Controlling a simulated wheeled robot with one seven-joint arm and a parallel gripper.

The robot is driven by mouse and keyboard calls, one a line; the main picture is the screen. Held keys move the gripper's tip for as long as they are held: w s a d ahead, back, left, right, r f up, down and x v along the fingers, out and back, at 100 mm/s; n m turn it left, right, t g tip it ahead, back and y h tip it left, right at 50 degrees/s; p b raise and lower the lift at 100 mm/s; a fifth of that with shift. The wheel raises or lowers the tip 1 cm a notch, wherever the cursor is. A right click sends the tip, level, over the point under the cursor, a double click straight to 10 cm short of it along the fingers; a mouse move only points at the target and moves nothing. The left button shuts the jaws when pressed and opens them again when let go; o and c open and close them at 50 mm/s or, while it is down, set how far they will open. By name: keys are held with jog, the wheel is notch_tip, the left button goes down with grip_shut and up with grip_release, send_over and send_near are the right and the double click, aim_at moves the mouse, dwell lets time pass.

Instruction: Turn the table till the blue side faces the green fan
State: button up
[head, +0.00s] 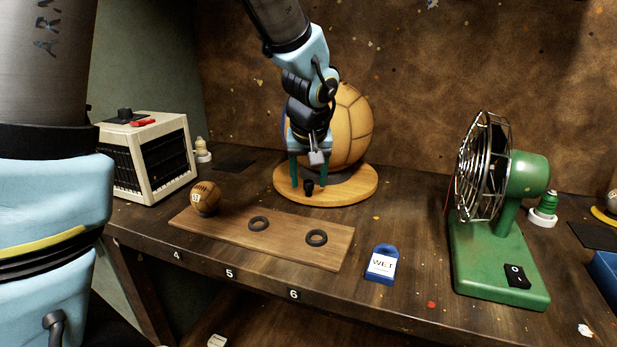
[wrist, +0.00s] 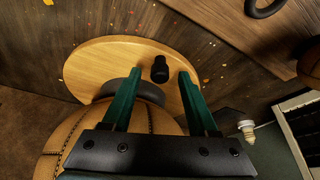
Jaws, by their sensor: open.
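The turntable (head: 350,192) is a round wooden disc with a large tan leather ball (head: 352,125) on it. A strip of blue shows on the ball's left edge, partly behind my arm; the tan side faces the front and right. A short black knob (head: 308,187) stands on the disc near its front left edge. The green fan (head: 525,175) stands to the right, its cage turned left. My gripper (head: 309,181) is open, pointing down over the disc's front left. In the wrist view the knob (wrist: 160,69) appears between the two green fingers (wrist: 159,80), apart from both.
A wooden board (head: 285,240) with two black rings and a small brown ball (head: 205,198) lies in front left. A cream heater (head: 150,158) stands at left. A blue "WET" tag (head: 382,264) lies right of the board. The bench between turntable and fan is clear.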

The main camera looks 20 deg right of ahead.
jog(key=shift+f, duration=0.15)
grip_shut()
dwell(0.4)
dwell(1.0)
